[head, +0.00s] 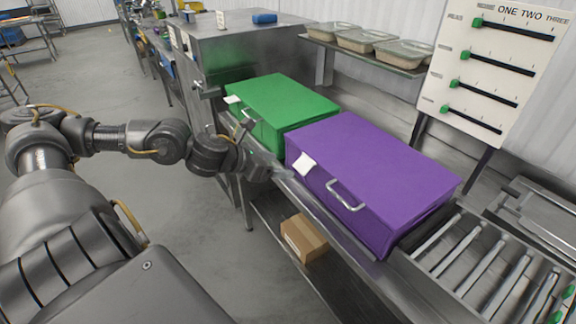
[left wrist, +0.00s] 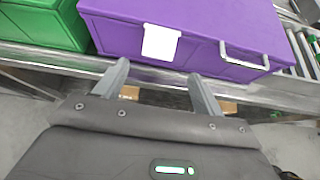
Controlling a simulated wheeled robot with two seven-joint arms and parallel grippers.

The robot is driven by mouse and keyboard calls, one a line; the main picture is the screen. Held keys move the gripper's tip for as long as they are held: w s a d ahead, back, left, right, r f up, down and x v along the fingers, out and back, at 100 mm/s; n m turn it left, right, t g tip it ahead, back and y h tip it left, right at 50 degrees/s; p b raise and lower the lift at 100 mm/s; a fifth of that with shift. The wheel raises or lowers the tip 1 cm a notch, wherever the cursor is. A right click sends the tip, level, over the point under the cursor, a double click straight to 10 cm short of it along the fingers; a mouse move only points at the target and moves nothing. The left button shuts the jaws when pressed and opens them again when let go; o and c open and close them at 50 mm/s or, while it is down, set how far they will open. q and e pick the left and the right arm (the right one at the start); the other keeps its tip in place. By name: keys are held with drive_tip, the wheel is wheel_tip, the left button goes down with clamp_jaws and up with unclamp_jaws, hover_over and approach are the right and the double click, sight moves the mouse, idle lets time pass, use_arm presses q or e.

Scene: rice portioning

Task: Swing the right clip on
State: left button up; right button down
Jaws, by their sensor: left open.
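A purple box (head: 370,170) with a closed top sits on the steel line. Its near face has a white flap-like piece (head: 304,164) at the left and a silver handle (head: 345,196) further right. In the left wrist view the white piece (left wrist: 160,42) hangs above the gap between my fingers, and the handle (left wrist: 243,57) is to the right. I cannot tell which part is the right clip. My left gripper (head: 274,172) is open and empty, just short of the purple box's near left corner; its two fingers (left wrist: 158,73) are apart. My right gripper is not in view.
A green box (head: 282,103) stands left of the purple one. A steel rail (head: 300,196) runs along the boxes' near side. A cardboard box (head: 304,238) lies on the lower shelf. Rollers (head: 480,262) are at right; a slider board (head: 497,70) stands behind.

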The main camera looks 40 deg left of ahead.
sight(300, 168)
use_arm(q)
drive_tip(key=x, duration=0.6)
drive_tip(key=shift+w+f, duration=0.2)
drive_tip(key=shift+w, duration=0.2)
drive_tip(key=shift+w+d+f, duration=0.1)
drive_tip(key=shift+w+f, duration=0.15)
drive_tip(key=shift+w, duration=0.2)
drive_tip(key=c, duration=0.6)
